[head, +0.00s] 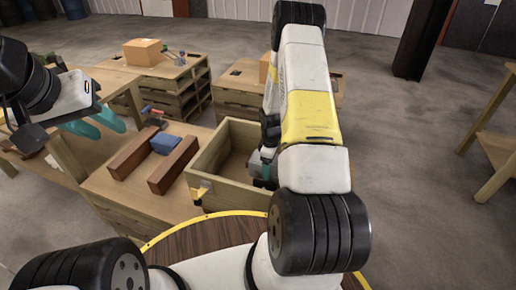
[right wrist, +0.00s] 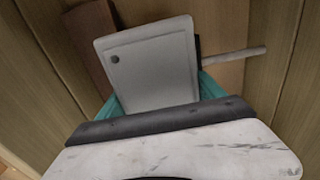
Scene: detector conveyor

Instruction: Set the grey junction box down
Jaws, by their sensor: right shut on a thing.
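The grey junction box (right wrist: 150,65) fills the middle of the right wrist view, its flat lid facing the camera. A teal finger shows at each side of it, so my right gripper (right wrist: 155,95) is shut on it. In the head view the box (head: 255,162) is mostly hidden behind my right arm, at the right side of an open wooden crate (head: 209,157). Whether it touches the crate floor cannot be told. My left gripper (head: 95,124) is empty, its two teal fingers apart, left of the crate.
A blue block (head: 165,144) lies between two brown wooden bars (head: 173,165) on the bench left of the crate. In the right wrist view, a pale rod (right wrist: 236,56) sticks out beside the box. An orange box (head: 143,51) stands on a bench further back.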

